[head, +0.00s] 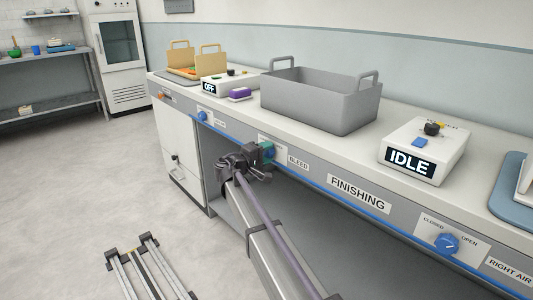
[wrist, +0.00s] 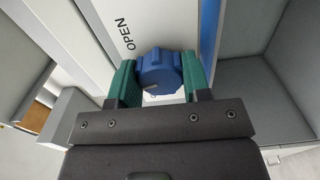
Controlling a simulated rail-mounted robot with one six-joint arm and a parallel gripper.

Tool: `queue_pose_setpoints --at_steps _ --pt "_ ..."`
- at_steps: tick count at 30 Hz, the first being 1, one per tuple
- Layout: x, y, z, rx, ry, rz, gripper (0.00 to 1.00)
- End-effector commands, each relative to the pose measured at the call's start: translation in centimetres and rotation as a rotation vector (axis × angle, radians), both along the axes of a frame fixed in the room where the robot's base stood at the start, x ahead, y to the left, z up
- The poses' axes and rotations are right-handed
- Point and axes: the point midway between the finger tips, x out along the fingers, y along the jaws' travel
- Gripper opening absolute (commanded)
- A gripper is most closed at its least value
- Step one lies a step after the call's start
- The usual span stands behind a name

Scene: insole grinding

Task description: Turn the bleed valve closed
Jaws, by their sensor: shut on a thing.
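The bleed valve is a blue round knob (wrist: 160,73) on the bench's front panel, beside the word OPEN in the wrist view. My gripper (wrist: 157,78) has its green fingers on both sides of the knob, shut on it. In the head view my gripper (head: 266,153) is at the panel just left of the BLEED label (head: 298,163), and it mostly hides the knob. The valve's CLOSED mark is not readable, and I cannot tell the knob's exact setting.
Another blue knob (head: 446,243) marked CLOSED and OPEN is on the panel at right. On the bench stand a grey bin (head: 320,100), an IDLE box (head: 424,150), an OFF box (head: 228,82) and a purple block (head: 240,93). Open floor lies at left.

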Motion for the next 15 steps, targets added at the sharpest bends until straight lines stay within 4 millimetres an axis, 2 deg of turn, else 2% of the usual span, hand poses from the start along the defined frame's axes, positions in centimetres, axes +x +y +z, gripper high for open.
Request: queue_pose_setpoints --at_steps 15 --pt "-0.02 0.03 0.12 -0.322 0.306 0.0 0.2"
